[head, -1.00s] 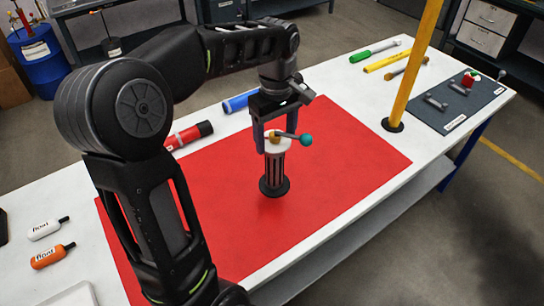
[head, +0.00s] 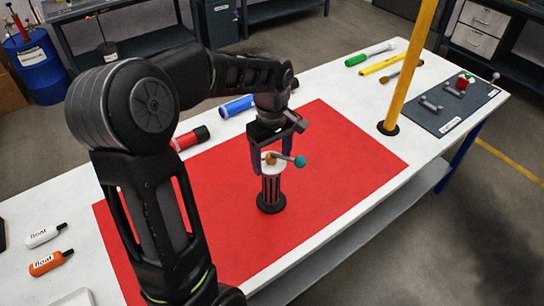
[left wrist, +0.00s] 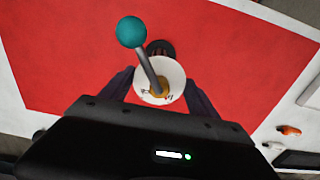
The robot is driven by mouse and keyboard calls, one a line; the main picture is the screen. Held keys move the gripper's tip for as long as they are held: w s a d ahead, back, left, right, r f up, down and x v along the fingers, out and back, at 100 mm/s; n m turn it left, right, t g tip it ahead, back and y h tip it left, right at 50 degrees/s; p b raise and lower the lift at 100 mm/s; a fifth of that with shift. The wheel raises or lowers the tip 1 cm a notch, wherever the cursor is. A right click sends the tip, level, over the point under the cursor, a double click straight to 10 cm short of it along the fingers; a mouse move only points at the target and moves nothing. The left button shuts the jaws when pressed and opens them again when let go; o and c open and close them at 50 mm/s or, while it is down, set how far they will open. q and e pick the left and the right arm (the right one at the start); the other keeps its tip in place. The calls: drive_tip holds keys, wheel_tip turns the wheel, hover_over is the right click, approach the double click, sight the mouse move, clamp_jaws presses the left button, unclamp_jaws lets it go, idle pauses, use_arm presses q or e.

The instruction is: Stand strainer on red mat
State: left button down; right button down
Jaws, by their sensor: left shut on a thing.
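The strainer (head: 271,188) is a dark slotted cylinder with a black round base and a white top. A lever with a teal ball (head: 300,161) sticks out from the brass-coloured middle of the top. The strainer is upright over the middle of the red mat (head: 220,165); I cannot tell whether its base touches the mat. My left gripper (head: 275,157) comes from above and is shut on the strainer's upper part. In the left wrist view the white top (left wrist: 172,72) is between the fingers, with part of the black base showing beyond. My right gripper is not in view.
A yellow post (head: 409,70) rises at the mat's right. A dark tray (head: 458,103) with fittings lies at the far right. Red and blue tubes (head: 238,105) lie along the mat's back edge. Two float bottles (head: 46,263) lie at left. Mat around the strainer is clear.

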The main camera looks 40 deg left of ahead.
use_arm(q)
drive_tip(key=shift+f, duration=0.15)
drive_tip(key=shift+c, duration=0.9)
unclamp_jaws()
wheel_tip(320, 180, up, 12)
drive_tip(key=shift+r+p, duration=0.2)
drive_tip(key=shift+p, duration=0.1)
